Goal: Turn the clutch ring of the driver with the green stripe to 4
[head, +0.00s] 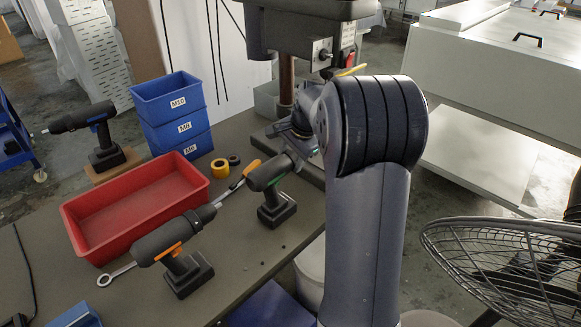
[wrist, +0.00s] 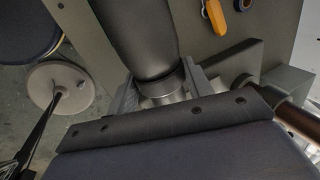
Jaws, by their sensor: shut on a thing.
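The driver with the green stripe (head: 267,174) stands upright on its battery foot on the bench in the head view, its nose toward my arm. My gripper (head: 296,153) is at its nose end, partly hidden by my arm. In the wrist view the driver's dark body (wrist: 140,35) runs down to a grey clutch ring (wrist: 162,88). My gripper (wrist: 163,92) is shut on this ring, a finger on each side. No numbers on the ring can be read, so its setting cannot be told.
A driver with an orange stripe (head: 168,245) stands nearer; one with a blue stripe (head: 95,128) stands on a block at left. A red tray (head: 90,212), blue bins (head: 178,130), wrenches and tape (head: 220,168) lie around. A drill press (head: 310,15) stands behind my arm.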

